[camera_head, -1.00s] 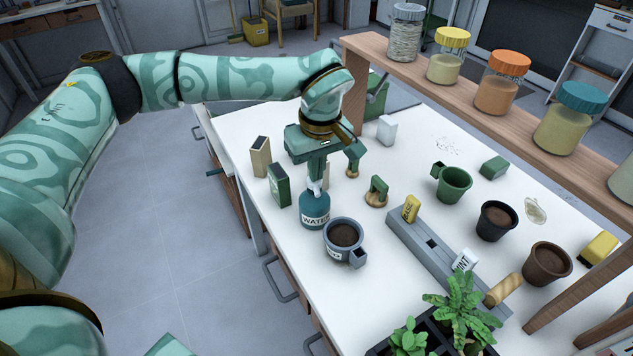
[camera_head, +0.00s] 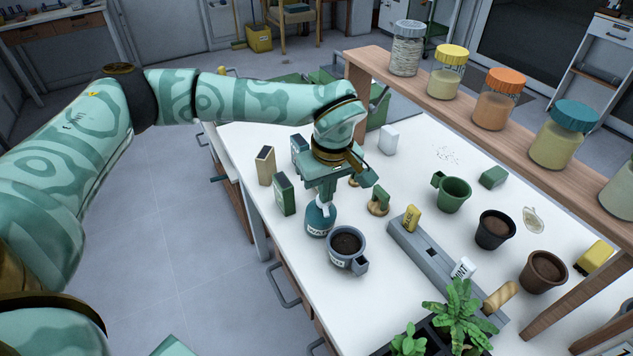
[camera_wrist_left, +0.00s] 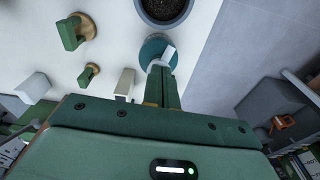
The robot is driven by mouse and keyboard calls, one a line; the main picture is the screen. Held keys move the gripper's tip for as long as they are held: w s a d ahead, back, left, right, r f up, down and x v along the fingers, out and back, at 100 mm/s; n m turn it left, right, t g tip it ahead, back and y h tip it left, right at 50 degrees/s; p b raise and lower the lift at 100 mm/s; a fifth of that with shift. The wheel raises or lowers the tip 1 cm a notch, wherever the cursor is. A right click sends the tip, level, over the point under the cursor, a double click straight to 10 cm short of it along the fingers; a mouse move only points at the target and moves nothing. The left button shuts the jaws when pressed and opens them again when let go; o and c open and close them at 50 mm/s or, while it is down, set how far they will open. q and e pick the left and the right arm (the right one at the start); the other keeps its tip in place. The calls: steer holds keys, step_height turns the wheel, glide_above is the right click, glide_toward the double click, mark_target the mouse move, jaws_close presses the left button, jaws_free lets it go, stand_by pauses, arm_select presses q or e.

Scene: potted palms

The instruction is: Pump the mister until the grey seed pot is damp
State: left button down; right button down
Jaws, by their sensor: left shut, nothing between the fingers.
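The mister is a teal bottle (camera_head: 317,221) with a "WATER" label, upright on the white bench. My left gripper (camera_head: 323,202) is shut and empty, pointing down right over the mister's top. Its fingers hide most of the mister's head. In the left wrist view the shut fingertips (camera_wrist_left: 162,70) overlap the white nozzle (camera_wrist_left: 169,53) above the teal mister body (camera_wrist_left: 152,46); I cannot tell how firmly they touch. The grey seed pot (camera_head: 335,259), with dark soil, stands just in front and to the right of the mister. My right gripper is not in view.
A grey rack (camera_head: 407,234) with a yellow tag and white label lies to the right. Green (camera_head: 453,195), black (camera_head: 491,236) and brown (camera_head: 541,279) pots stand beyond it. Boxes (camera_head: 284,195) stand left of the mister. A wooden shelf (camera_head: 470,115) with jars runs along the back.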

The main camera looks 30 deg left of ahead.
arm_select(q)
steer(key=shift+s+d+r, duration=0.15)
steer(key=shift+f, duration=0.2)
steer(key=shift+r, duration=0.1)
step_height(320, 180, up, 16)
steer(key=d+p, duration=0.1)
steer(key=p, duration=0.2)
steer(key=shift+s+d+p, duration=0.15)
steer(key=shift+s+p, duration=0.2)
steer(key=shift+s, duration=0.05)
steer(key=shift+s, duration=0.1)
stand_by(0.9)
